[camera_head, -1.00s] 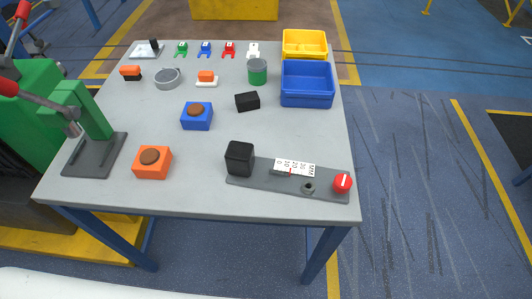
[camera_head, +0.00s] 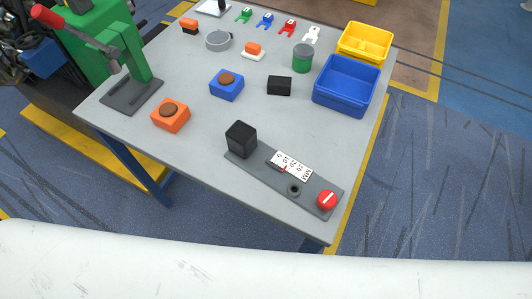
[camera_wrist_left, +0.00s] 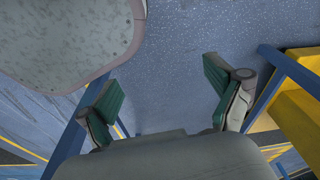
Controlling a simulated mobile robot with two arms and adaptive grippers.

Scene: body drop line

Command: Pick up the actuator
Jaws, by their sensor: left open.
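No object is clearly marked as the actuator, and I cannot tell which one it is. On the grey table (camera_head: 225,130) are an orange block (camera_head: 170,118) with a brown round top, a similar blue block (camera_head: 226,88), a black block (camera_head: 279,86), and a small orange-and-white piece (camera_head: 253,50). An orange-and-black piece (camera_head: 189,26) lies at the far left. My left gripper (camera_wrist_left: 160,106) shows only in the left wrist view, fingers spread and empty above the floor, away from the tabletop. My right gripper is in no view.
A green lever press (camera_head: 133,70) stands at the table's left. A grey gauge fixture (camera_head: 312,190) with a red knob lies near the front edge. Blue (camera_head: 346,87) and yellow (camera_head: 364,42) bins, a green can (camera_head: 302,58) and a round grey dish (camera_head: 218,41) sit farther back.

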